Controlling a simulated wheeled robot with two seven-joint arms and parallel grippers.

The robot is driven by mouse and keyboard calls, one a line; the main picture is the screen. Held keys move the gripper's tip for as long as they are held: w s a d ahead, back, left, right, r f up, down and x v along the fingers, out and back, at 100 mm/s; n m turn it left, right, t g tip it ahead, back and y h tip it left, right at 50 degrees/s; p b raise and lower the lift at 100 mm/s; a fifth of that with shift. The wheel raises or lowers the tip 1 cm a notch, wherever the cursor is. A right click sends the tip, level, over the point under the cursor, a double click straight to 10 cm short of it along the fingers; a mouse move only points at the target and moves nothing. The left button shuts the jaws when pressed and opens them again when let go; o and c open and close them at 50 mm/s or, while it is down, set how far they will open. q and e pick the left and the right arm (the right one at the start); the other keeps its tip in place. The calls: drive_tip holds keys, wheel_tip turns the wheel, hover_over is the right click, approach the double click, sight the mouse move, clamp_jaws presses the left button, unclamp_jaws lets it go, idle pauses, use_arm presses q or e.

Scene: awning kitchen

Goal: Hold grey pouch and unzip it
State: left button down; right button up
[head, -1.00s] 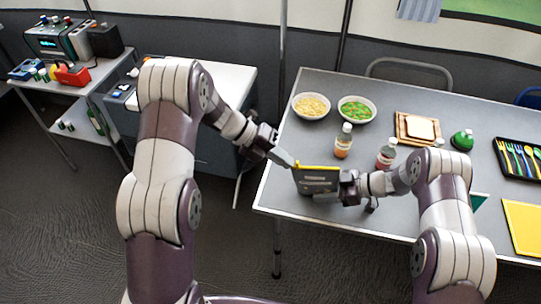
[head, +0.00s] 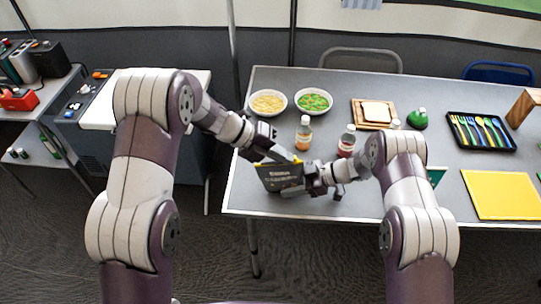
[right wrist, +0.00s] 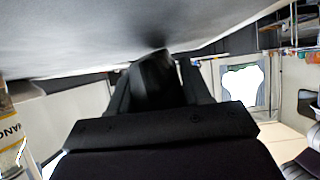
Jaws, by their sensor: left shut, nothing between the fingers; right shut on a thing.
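The grey pouch (head: 280,178) stands upright near the table's front left edge in the head view, with pale lettering on its front and yellow along its top edge. My right gripper (head: 306,178) is shut on the pouch's right side. My left gripper (head: 294,158) is shut with nothing between its fingers, and its tip is at the right end of the pouch's top edge. Its fingers cover much of the yellow edge, so I cannot tell how far the zip is open. In the right wrist view my dark right gripper (right wrist: 155,80) shows, but its grip is unclear.
Two bottles, one orange (head: 304,133) and one red (head: 346,142), stand just behind the pouch. Two food bowls (head: 268,103) (head: 313,102) are farther back. A yellow board (head: 502,194) and a cutlery tray (head: 481,131) lie right. Bare table (head: 350,205) shows in front.

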use_arm(q)
drive_tip(key=a, duration=0.4)
drive_tip(key=shift+a+f, duration=0.1)
drive_tip(key=shift+f, duration=0.3)
drive_tip(key=v, duration=1)
use_arm(e)
drive_tip(key=o, duration=1)
use_arm(q)
drive_tip(key=v, duration=1.2)
